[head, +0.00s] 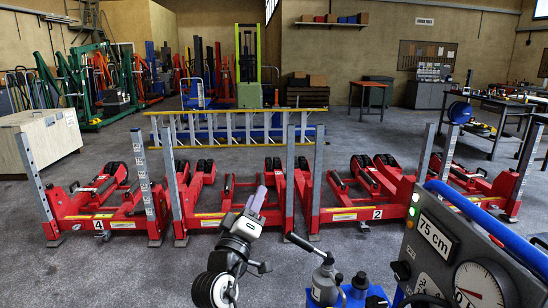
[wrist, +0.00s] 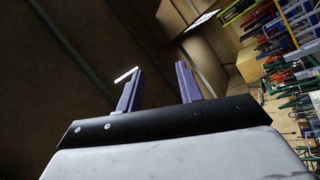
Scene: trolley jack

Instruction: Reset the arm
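My gripper (head: 258,197) shows in the head view at the lower middle, raised in front of the red lifts, with its purple fingers pointing up. In the wrist view, the two purple fingers of my gripper (wrist: 158,78) stand apart with an empty gap between them. The gripper is open and holds nothing. My arm (head: 238,238) is bent, white and dark grey, and rises from the bottom of the head view. Its lower links are partly out of the picture. The wrist view looks past the fingers to a brown wall or ceiling.
Red lifts with grey posts (head: 290,180) stand across the floor ahead. A grey panel (head: 440,250) reading "75 cm", with a gauge and blue bar, is close at right. A pale cabinet (head: 45,140) is at left. Grey floor (head: 90,270) is clear front left.

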